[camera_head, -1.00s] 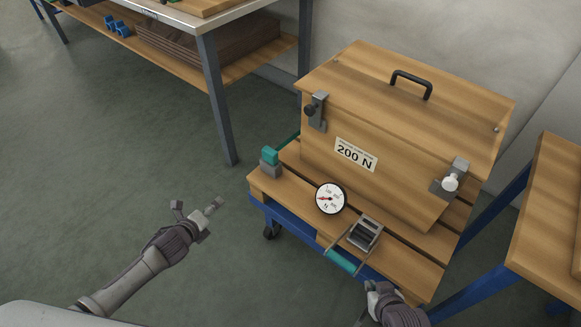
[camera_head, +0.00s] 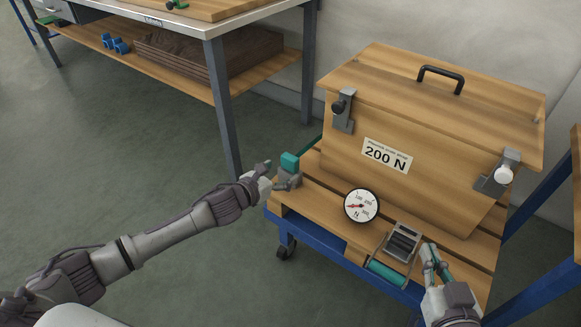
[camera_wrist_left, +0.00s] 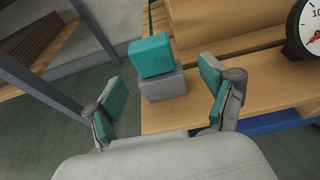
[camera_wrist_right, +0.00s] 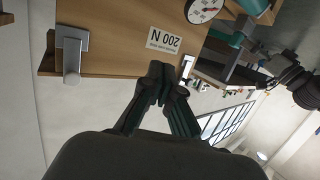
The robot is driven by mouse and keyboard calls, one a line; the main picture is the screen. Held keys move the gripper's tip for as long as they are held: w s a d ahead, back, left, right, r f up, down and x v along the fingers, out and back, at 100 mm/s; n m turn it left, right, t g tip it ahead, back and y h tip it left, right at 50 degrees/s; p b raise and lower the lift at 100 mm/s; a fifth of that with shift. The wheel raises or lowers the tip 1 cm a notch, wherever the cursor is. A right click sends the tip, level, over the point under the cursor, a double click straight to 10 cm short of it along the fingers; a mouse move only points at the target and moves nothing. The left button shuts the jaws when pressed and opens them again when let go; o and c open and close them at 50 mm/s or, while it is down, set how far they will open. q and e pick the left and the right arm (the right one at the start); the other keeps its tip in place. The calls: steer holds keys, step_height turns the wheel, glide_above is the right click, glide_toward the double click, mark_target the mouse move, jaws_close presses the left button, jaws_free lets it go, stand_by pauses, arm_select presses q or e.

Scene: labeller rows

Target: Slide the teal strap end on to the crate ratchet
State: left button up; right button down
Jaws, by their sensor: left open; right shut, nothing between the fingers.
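The teal strap end (camera_head: 289,162) sits on a grey block (camera_head: 288,180) at the left corner of the wooden cart. The left wrist view shows the teal strap end (camera_wrist_left: 151,56) on top of the grey block (camera_wrist_left: 164,84). My left gripper (camera_head: 275,176) is open beside them; in its wrist view its teal-padded fingers (camera_wrist_left: 164,95) stand apart, one on each side of the block. The crate ratchet (camera_head: 402,243), metal with a teal bar (camera_head: 388,273), is at the cart's front. My right gripper (camera_head: 431,253) is shut and empty, just right of the ratchet.
The wooden crate (camera_head: 440,150) with a 200 N label (camera_head: 387,155) and a black handle stands behind the ratchet. A round dial (camera_head: 361,205) is between strap end and ratchet. A workbench (camera_head: 225,120) is at the back left. Open floor lies left of the cart.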

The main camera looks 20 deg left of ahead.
mark_target(287, 164)
arm_select(q)
steer(key=shift+w+d+f, duration=0.1)
steer(key=shift+w+d, duration=0.05)
steer(key=shift+w, duration=0.3)
steer(key=x, duration=0.1)
steer(key=b+x, duration=0.1)
steer(key=x, duration=0.1)
steer(key=b+x, duration=0.1)
steer(key=shift+w, duration=0.65)
arm_select(e)
step_height(287, 164, up, 9)
steer(key=a+t+y, duration=0.1)
steer(key=t+y, duration=0.1)
steer(key=t, duration=0.4)
steer(key=shift+a+r, duration=0.15)
steer(key=shift+a, duration=0.05)
arm_select(q)
steer(key=shift+c, duration=0.3)
steer(key=c, duration=1.2)
steer(key=shift+r, duration=0.2)
steer(key=shift+c, duration=0.2)
